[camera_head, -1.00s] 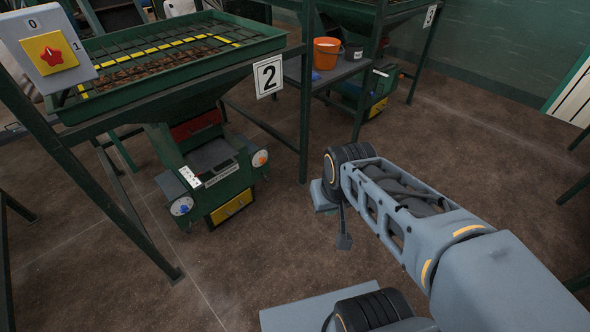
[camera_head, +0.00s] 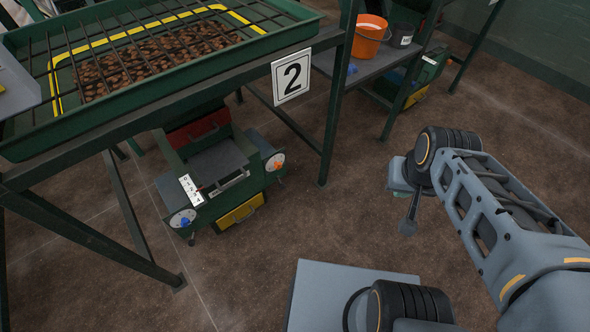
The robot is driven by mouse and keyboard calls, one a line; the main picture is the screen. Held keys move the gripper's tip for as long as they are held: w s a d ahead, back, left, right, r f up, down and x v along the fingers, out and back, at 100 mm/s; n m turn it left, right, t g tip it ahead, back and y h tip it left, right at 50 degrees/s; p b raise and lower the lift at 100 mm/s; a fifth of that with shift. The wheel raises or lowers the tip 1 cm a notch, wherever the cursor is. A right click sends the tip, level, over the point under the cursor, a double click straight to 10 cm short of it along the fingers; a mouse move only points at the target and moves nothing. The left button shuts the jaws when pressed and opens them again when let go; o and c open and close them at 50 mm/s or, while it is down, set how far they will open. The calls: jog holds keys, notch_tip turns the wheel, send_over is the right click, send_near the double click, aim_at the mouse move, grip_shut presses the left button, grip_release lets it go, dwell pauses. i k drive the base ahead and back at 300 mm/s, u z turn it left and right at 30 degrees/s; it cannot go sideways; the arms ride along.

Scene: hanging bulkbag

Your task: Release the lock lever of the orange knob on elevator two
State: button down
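The orange knob (camera_head: 278,165) sits on a white round dial on the machine's right side. Its lock lever is too small to make out. A blue knob (camera_head: 185,221) is on a similar dial on the left side. My gripper (camera_head: 408,226) hangs down from my wrist, right of the machine and well apart from the orange knob. Whether its fingers are open or shut does not show.
A green frame post (camera_head: 333,125) stands just right of the orange knob. The hopper's tray (camera_head: 170,85) overhangs the machine. A shelf (camera_head: 385,78) with an orange bucket (camera_head: 368,36) and a dark pot (camera_head: 402,35) is behind. Brown floor between machine and arm is clear.

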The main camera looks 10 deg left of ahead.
aim_at(281, 186)
jog(key=u, duration=0.6)
jog(key=i, duration=0.85)
jog(key=u, duration=0.75)
